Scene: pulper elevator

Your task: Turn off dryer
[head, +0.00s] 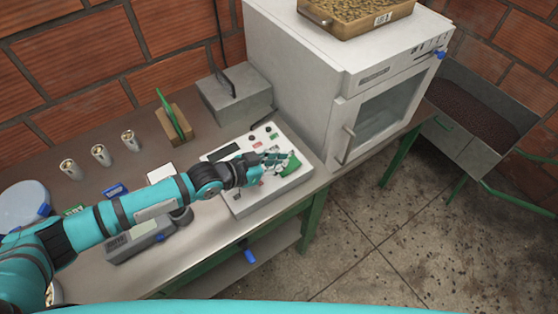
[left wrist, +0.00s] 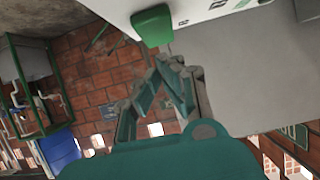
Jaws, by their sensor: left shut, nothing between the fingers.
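A white control box (head: 265,198) with several small buttons stands on the table in the head view. A green switch or lever (head: 292,168) is at its right end. It shows in the left wrist view as a green block (left wrist: 152,25) on the white panel edge. My left gripper (head: 283,158) is over the box, with its fingertips close beside the green part. Its fingers (left wrist: 167,62) are shut and empty; whether they touch the green part I cannot tell. A white oven-like cabinet (head: 345,45), perhaps the dryer, stands behind the box with its door shut. My right gripper is not in view.
A wooden tray (head: 345,24) of beans sits on the cabinet. A grey box (head: 236,97), a green tool in a wooden block (head: 174,122), several cups (head: 100,155) and a grey scale-like device (head: 140,240) are on the table. A bin of dark grains (head: 480,115) stands right. The floor is clear.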

